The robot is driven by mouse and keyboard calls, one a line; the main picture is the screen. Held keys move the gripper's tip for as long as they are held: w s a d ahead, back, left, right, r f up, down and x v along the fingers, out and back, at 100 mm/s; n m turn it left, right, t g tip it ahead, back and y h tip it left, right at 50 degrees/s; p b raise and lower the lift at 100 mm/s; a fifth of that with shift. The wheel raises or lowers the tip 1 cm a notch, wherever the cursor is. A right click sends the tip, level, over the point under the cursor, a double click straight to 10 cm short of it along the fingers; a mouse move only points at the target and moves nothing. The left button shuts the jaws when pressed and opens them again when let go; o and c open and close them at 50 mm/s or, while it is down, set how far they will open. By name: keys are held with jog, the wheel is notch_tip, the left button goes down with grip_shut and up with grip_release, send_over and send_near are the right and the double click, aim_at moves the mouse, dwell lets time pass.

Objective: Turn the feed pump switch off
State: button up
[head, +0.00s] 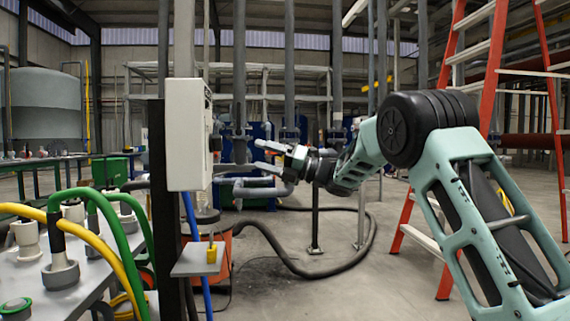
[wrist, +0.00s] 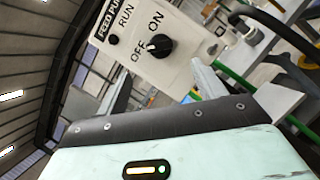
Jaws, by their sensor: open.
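The feed pump switch is a black rotary knob (wrist: 158,46) on a pale control box (wrist: 185,40), with OFF and ON labels beside it. A small white mark shows on the knob, but I cannot tell firmly which label it points to. In the head view the box (head: 187,135) is seen mostly from its side, on a dark post. My gripper (head: 260,157) is open and empty, to the right of the box and apart from it. In the wrist view my gripper (wrist: 165,82) has one finger either side below the knob, not touching it.
A small grey shelf (head: 200,260) with a yellow item sits below the box. A table with green and yellow hoses (head: 75,265) stands at the left. A red ladder (head: 465,60) stands behind my arm.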

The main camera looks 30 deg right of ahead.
jog(key=v, duration=0.6)
dwell(0.3)
jog(key=w+a+m+t+h, duration=0.2)
jog(key=a+m+t+h, duration=0.2)
jog(key=a+m, duration=0.3)
jog(key=s+a+f+m+g+h, duration=0.4)
jog(key=s+a+f+m+h, duration=0.5)
jog(key=s+a+f+m, duration=0.5)
jog(key=s+f+m+g+h, duration=0.1)
jog(key=s+f+m+g, duration=0.3)
jog(key=s, duration=0.7)
jog(key=s+f+m+g+h, duration=0.2)
jog(key=s+f+g, duration=0.3)
jog(key=s, duration=0.5)
jog(key=s+f+m+g+h, duration=0.1)
jog(key=s+f+m+g, duration=0.3)
jog(key=s, duration=0.7)
notch_tip(320, 180, up, 28)
jog(key=t+p, duration=0.1)
jog(key=p, duration=2.8)
jog(key=shift+d+n+p, duration=0.25)
jog(key=shift+n+p, duration=0.05)
jog(key=shift+n, duration=0.1)
